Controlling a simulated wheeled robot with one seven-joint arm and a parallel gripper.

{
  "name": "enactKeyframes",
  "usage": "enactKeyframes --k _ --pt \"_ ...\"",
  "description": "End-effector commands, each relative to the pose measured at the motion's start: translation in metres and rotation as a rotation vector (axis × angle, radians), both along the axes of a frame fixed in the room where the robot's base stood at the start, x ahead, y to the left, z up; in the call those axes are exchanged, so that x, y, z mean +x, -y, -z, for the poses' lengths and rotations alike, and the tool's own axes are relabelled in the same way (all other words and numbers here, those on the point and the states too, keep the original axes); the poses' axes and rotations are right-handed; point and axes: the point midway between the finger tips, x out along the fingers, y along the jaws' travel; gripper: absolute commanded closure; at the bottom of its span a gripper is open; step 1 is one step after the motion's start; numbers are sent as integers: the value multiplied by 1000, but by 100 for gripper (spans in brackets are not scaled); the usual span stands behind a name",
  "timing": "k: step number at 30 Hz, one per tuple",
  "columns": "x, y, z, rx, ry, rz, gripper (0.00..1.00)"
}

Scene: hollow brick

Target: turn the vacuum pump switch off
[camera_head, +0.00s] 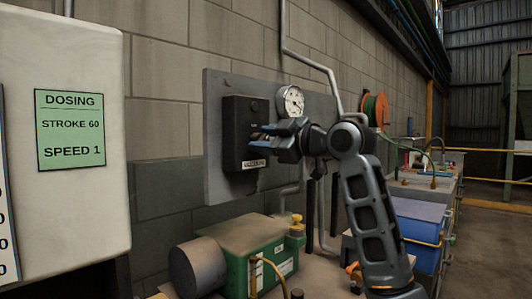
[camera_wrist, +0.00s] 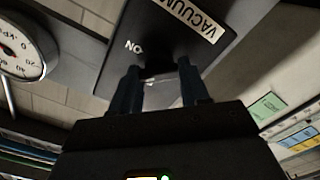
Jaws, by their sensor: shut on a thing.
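The vacuum pump switch box (camera_head: 236,130) is a dark box on a grey wall panel, with a pale label at its lower edge. In the wrist view the box (camera_wrist: 205,62) shows part of the label "VACUUM" and the word "ON". My gripper (camera_head: 264,132) is at the box's front face, its blue fingers pointing into it. In the wrist view my gripper (camera_wrist: 158,80) has its two fingers on either side of the switch's dark handle, shut on it. The handle is mostly hidden between the fingers and in shadow, so its exact angle cannot be told.
A round pressure gauge (camera_head: 291,101) sits on the panel (camera_head: 216,92) just right of the box, beside a bent pipe (camera_head: 325,72). Below stands a green pump unit (camera_head: 245,240) on a bench. A white dosing cabinet (camera_head: 75,200) fills the left. A blue crate (camera_head: 420,215) is at right.

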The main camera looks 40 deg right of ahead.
Motion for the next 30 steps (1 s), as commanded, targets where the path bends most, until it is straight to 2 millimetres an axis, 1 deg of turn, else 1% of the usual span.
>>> enactKeyframes --k 1,18,24,30 --pt "0 -1 4 -48 4 -1 85" --pt "0 -1 5 -571 20 -1 85" --pt "0 -2 5 -706 25 -1 85" --pt "0 -2 4 -795 28 -2 85"
